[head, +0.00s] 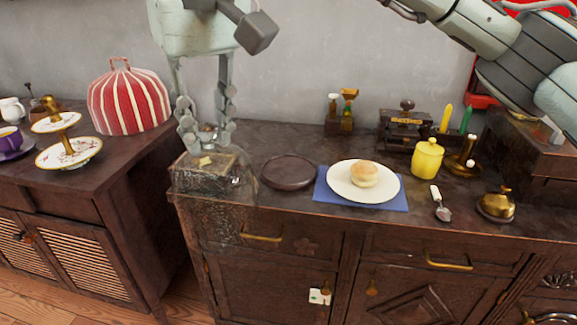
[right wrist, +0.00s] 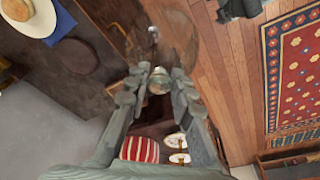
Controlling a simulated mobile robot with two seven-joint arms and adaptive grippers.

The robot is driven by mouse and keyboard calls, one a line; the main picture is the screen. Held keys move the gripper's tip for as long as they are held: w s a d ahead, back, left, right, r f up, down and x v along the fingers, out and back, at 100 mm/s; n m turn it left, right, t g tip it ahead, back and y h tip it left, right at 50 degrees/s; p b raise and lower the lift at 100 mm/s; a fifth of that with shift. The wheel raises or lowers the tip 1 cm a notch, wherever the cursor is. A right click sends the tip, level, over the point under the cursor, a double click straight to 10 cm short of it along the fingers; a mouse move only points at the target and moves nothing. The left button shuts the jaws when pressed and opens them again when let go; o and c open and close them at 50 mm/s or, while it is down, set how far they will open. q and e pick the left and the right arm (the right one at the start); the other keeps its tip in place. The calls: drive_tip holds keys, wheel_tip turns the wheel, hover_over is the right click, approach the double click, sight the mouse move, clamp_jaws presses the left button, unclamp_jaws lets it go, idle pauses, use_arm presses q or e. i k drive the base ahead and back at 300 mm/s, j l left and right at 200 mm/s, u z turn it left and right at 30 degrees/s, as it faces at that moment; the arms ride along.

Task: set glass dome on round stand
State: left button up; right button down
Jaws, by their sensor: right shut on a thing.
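My right gripper (head: 207,131) comes down from the top of the head view and is shut on the knob of the clear glass dome (head: 228,190). The dome hangs upright at the left end of the dark cabinet top, overlapping its front left corner in the picture. The round stand (head: 288,172) is a dark brown disc on the cabinet top, bare, to the right of the dome. In the right wrist view the gripper (right wrist: 158,80) holds the dome's glass knob, and the stand (right wrist: 80,62) shows at the upper left. My left gripper is not in view.
A dark block with a yellow piece (head: 205,161) shows through the dome. Right of the stand are a white plate (head: 340,188) with a bun (head: 364,174) on a blue mat (head: 322,195). A striped cosy (head: 128,98) stands on the left cabinet.

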sight(288, 168)
drive_tip(key=i, duration=0.9)
